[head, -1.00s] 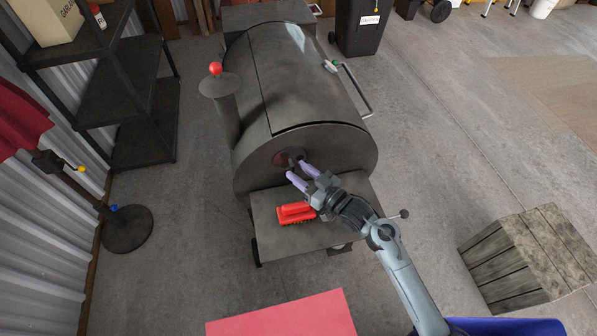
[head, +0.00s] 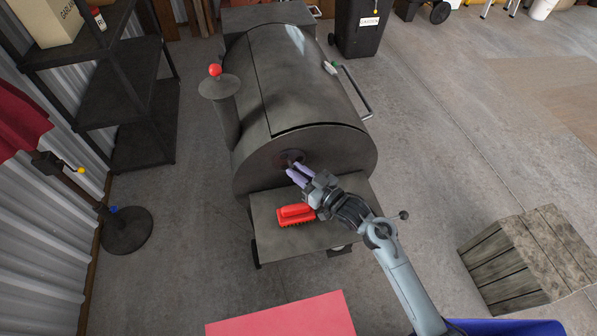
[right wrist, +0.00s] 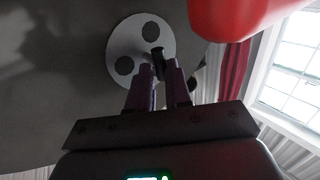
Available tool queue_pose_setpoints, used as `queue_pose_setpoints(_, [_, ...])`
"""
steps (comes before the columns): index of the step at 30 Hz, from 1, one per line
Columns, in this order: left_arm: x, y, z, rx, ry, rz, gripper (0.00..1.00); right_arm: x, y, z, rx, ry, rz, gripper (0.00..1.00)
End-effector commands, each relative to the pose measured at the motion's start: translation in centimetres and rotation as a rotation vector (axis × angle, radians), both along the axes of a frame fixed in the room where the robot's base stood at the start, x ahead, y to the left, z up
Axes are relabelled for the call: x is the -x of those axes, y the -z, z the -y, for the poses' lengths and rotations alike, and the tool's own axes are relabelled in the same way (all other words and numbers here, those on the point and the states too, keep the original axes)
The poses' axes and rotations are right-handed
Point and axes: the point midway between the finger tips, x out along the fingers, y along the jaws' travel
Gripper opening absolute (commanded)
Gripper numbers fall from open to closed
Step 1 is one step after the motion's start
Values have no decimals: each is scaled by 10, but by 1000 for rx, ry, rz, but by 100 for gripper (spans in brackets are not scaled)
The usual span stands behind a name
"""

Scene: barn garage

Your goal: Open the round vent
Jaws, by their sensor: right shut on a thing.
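The round vent (head: 288,158) is a small disc on the front end face of the dark grill (head: 310,85). In the right wrist view the vent (right wrist: 124,45) is a pale disc with dark round holes and a dark knob (right wrist: 157,62) standing out from it. My right gripper (head: 297,172) has purple fingers that reach to the vent from the front. In the right wrist view its fingertips (right wrist: 159,78) are closed around the knob. My left gripper is not in view.
A wooden crate (head: 525,260) stands at the right. A black shelf rack (head: 120,90) stands at the left.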

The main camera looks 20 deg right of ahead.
Motion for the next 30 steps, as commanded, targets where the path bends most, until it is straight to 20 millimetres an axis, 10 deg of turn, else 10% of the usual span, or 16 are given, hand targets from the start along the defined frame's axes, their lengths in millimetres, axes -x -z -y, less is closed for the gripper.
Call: queue_pose_setpoints(30, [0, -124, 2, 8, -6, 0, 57, 0, -12, -12, 748, -9, -124, 0])
